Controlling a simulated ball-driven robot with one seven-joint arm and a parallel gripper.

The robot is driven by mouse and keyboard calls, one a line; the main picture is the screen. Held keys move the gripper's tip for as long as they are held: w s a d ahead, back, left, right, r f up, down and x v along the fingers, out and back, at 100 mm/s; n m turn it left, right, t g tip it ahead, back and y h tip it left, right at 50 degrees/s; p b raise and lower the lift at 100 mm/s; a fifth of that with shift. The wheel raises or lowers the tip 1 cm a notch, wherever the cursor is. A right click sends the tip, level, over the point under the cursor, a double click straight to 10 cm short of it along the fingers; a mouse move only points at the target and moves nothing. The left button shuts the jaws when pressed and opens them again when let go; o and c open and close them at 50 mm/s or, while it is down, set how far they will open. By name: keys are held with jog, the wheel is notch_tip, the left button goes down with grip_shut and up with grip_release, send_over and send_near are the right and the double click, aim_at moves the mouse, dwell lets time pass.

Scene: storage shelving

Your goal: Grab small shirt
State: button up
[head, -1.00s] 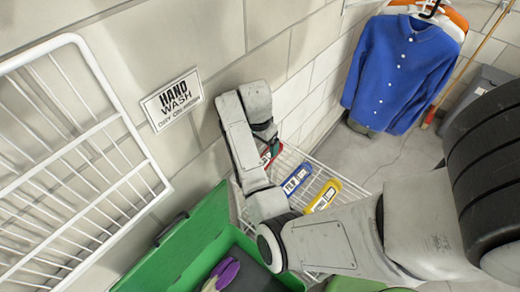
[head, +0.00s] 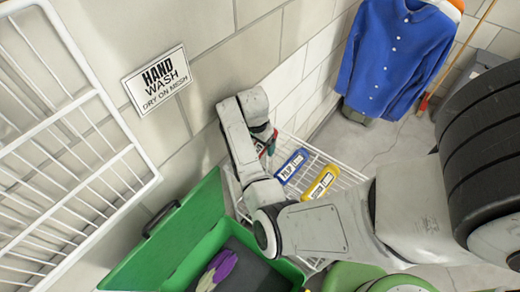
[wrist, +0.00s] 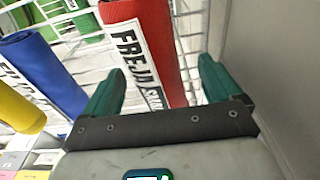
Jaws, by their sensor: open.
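A red rolled item (wrist: 143,45) with a white label reading "FREJA" and further letters partly hidden is in the wrist view. It lies between the two green fingers of my gripper (wrist: 160,66), which are apart. I cannot tell whether they touch it. In the head view my gripper (head: 266,147) is at the wire shelf and mostly hides the red roll. A blue labelled roll (head: 292,166) and a yellow labelled roll (head: 321,182) lie to its right there. A blue button shirt (head: 393,62) hangs at the upper right.
The wire shelf (head: 346,174) stands against the brick wall, under a "HAND WASH" sign (head: 157,80). A white wire rack (head: 132,148) is at the left. A green bin (head: 180,235) with a purple-and-pale item (head: 217,268) is below.

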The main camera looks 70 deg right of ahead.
jog(key=shift+f, duration=0.25)
jog(key=shift+c, duration=0.2)
jog(key=c, duration=1.2)
jog(key=shift+o, duration=0.2)
jog(key=shift+r, duration=0.15)
